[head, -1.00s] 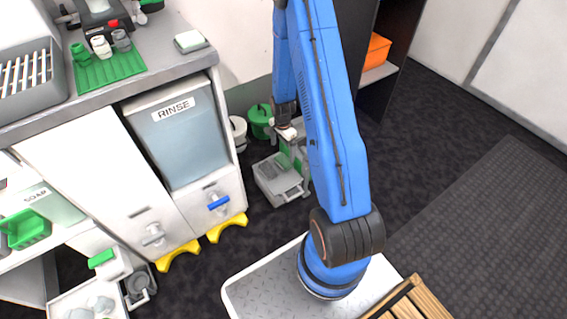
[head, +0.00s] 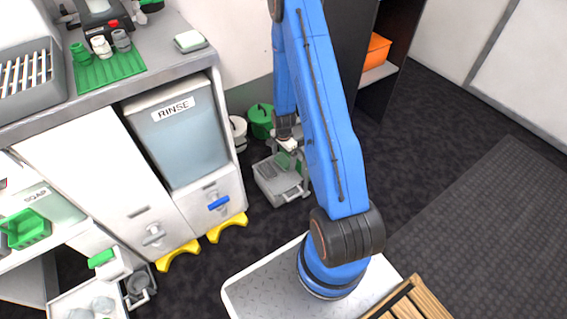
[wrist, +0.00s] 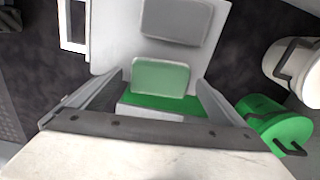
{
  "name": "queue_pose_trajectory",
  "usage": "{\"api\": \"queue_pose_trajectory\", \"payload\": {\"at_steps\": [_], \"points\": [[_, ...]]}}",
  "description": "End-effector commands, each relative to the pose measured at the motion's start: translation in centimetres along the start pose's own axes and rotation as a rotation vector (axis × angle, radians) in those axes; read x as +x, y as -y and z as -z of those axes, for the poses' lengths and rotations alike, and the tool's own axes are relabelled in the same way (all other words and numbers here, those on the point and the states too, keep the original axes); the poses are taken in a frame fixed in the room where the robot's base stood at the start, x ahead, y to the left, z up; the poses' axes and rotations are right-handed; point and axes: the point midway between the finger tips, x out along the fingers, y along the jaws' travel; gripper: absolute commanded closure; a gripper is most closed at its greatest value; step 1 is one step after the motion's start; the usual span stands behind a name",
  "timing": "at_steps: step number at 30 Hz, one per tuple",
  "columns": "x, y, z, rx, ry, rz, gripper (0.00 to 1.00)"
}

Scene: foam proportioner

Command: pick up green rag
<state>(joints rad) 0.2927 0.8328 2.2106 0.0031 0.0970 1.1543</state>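A pale green folded rag (wrist: 160,78) lies between my fingers in the wrist view, with a darker green patch just below it. In the head view the green rag (head: 284,160) is small and partly hidden by my gripper. It appears to rest on a light grey bin (head: 280,192) on the floor. My gripper (wrist: 155,95) is open, its two fingers spread on either side of the rag, with gaps showing on both sides. In the head view my gripper (head: 286,146) is low over the back of the bin.
A grey pad (wrist: 178,20) lies beyond the rag on the same bin. A green bucket (head: 261,122) and a white bucket (head: 238,133) stand close behind it. The RINSE cabinet (head: 182,142) is on the left. Dark floor is open at right.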

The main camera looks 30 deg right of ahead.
Motion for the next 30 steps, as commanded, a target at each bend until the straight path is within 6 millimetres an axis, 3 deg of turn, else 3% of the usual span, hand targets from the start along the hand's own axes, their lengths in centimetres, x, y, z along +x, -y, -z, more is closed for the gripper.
{"api": "queue_pose_trajectory", "payload": {"at_steps": [1, 5, 17, 30], "points": [[0.0, 0.0, 0.0, 0.0, 0.0, 0.0, 0.18], [0.0, 0.0, 0.0, 0.0, 0.0, 0.0, 0.49], [-0.7, 0.0, 0.0, 0.0, 0.0, 0.0, 0.49], [-7.2, 0.1, 0.0, 0.0, -0.001, 0.002, 0.49]]}}
